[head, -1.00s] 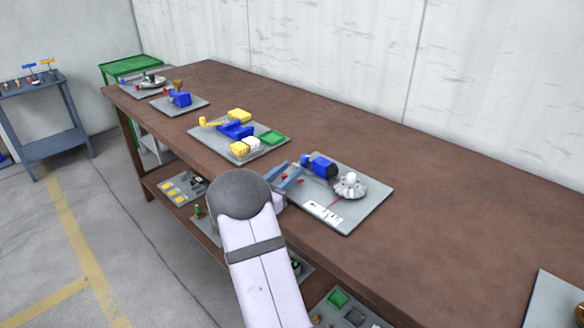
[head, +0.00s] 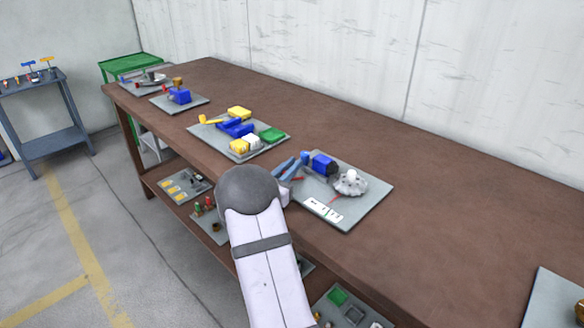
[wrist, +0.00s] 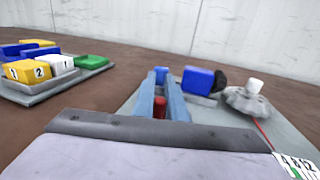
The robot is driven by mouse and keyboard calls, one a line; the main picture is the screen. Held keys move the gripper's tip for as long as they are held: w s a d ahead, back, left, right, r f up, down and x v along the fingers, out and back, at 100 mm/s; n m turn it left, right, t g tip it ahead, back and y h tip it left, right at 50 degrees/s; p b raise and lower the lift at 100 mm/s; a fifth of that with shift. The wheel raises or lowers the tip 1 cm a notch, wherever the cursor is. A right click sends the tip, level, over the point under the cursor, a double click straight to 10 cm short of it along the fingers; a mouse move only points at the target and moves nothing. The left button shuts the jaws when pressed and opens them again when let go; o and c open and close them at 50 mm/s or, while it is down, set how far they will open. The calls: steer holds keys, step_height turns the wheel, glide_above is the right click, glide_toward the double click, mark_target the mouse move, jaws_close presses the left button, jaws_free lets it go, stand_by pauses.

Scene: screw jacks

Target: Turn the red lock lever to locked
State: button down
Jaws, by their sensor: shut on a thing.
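The red lock lever (wrist: 160,107) shows as a red piece between my two blue fingers in the wrist view. My gripper (wrist: 160,88) is shut on it, with a finger on each side. In the head view my gripper (head: 290,168) is at the left part of the grey jack board (head: 375,197), beside a blue body with a black end (head: 322,164). Part of the lever is hidden by the fingers, so I cannot tell its exact angle.
A light grey domed part with a white knob (head: 350,182) stands right of the blue body. A white scale card (head: 323,209) with a red line lies in front. A board with yellow, blue, white and green blocks (head: 262,149) is to the left.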

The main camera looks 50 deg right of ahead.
steer(key=shift+s+a+f+n+t+y+b, duration=0.15)
steer(key=shift+n+t+y+b, duration=0.15)
steer(key=shift+n+t+b, duration=0.45)
steer(key=shift+a+n+t+y+b, duration=0.2)
steer(key=shift+n+t+b, duration=0.15)
steer(key=shift+t, duration=0.25)
steer(key=shift+a+n+t+y+b, duration=0.1)
steer(key=shift+n+t+y+b, duration=0.1)
steer(key=shift+t+b, duration=0.25)
steer(key=c, duration=1.8)
jaws_free()
steer(key=shift+o, duration=0.2)
steer(key=v, duration=0.7)
steer(key=shift+b, duration=0.4)
steer(key=shift+s+a, duration=0.1)
steer(key=shift+s, duration=0.05)
